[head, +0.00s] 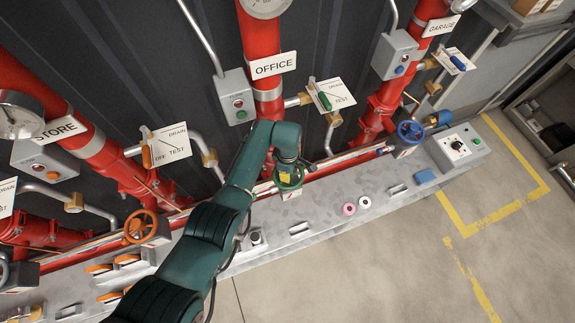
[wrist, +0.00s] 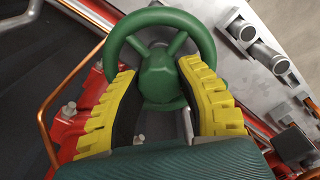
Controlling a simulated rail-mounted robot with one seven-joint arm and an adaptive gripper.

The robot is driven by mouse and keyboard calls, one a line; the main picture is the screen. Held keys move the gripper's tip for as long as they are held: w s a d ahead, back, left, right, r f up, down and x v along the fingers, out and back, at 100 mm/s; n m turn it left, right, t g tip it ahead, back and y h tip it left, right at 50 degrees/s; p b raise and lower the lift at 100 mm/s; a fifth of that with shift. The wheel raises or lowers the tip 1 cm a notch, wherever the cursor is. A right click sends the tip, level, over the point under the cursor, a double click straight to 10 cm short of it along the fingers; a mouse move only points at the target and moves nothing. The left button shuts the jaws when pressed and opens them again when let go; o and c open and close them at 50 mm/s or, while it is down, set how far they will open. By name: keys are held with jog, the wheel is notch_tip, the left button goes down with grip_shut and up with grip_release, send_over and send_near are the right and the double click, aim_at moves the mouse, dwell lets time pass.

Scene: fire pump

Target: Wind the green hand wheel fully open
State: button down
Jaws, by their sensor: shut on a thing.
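The green hand wheel (wrist: 160,20) fills the top middle of the wrist view, with its hub and spokes facing me. My gripper (wrist: 165,85) has yellow ribbed fingers, one on each side of the wheel's hub (wrist: 160,72), and is shut on the wheel. How the fingertips touch the rim and hub is partly hidden. In the head view the green hand wheel (head: 290,180) shows under my gripper (head: 286,172), below the OFFICE pipe. My wrist covers part of it there.
An orange hand wheel (head: 140,226) stands to the left and a blue hand wheel (head: 411,131) to the right. Red pipes and a green-handled drain/test lever (head: 324,100) stand behind. Pink and white rings (head: 349,209) lie on the grey bench (head: 320,222). The floor in front is clear.

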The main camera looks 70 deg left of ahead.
jog(key=n, duration=0.4)
jog(key=shift+n, duration=0.3)
jog(key=shift+n, duration=1.1)
jog(key=n, duration=0.6)
jog(key=shift+d, duration=0.1)
jog(key=c, duration=0.9)
grip_release()
